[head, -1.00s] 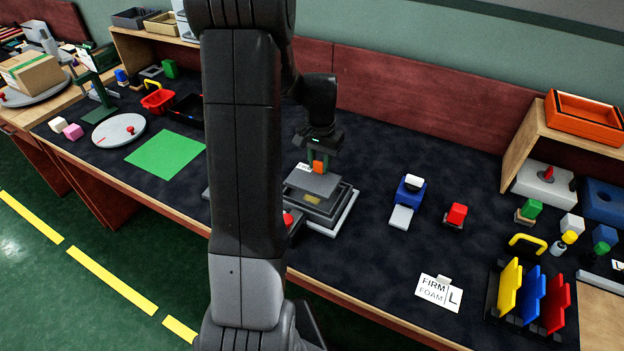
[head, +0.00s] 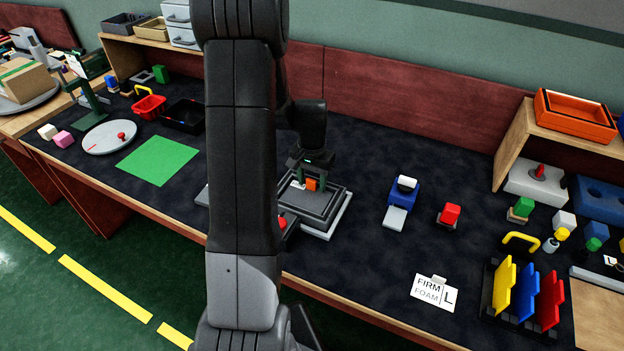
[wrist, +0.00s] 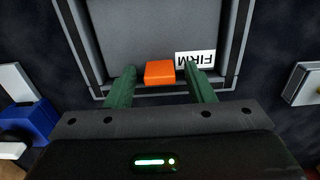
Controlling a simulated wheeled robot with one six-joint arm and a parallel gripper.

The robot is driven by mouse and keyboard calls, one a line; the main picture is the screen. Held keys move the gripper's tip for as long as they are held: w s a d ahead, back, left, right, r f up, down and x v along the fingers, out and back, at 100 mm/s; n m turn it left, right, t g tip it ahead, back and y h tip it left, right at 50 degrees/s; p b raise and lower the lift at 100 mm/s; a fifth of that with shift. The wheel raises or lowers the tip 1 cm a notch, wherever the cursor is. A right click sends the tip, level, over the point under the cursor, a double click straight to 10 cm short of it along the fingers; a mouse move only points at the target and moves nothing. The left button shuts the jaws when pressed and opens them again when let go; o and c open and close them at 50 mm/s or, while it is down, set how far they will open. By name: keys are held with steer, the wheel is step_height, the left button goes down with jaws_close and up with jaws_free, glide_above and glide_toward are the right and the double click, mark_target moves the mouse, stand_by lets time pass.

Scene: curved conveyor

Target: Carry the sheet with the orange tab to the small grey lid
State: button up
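The orange tab (wrist: 160,72) stands on the near edge of a flat grey sheet (wrist: 140,30) with a white "FIRM" label (wrist: 195,63). The sheet appears to lie within a dark stepped frame (head: 338,205) on the bench. My gripper (head: 312,180) is low over the frame's far side. In the wrist view its green fingers (wrist: 161,84) stand on either side of the tab, with a gap on each side. My arm hides part of the frame's left side. I cannot tell which grey piece is the small grey lid.
A blue block with a light grey plate (head: 395,217) and a red block (head: 449,214) stand to the right. A "FIRM FOAM L" card (head: 434,291) lies near the front. A green mat (head: 158,160) lies left. Bench between card and frame is clear.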

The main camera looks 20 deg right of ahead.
step_height(320, 180, up, 12)
steer(key=shift+r+p, duration=0.15)
steer(key=shift+p, duration=0.15)
stand_by(0.4)
step_height(320, 180, down, 12)
steer(key=shift+f, duration=0.1)
steer(key=shift+r, duration=1.85)
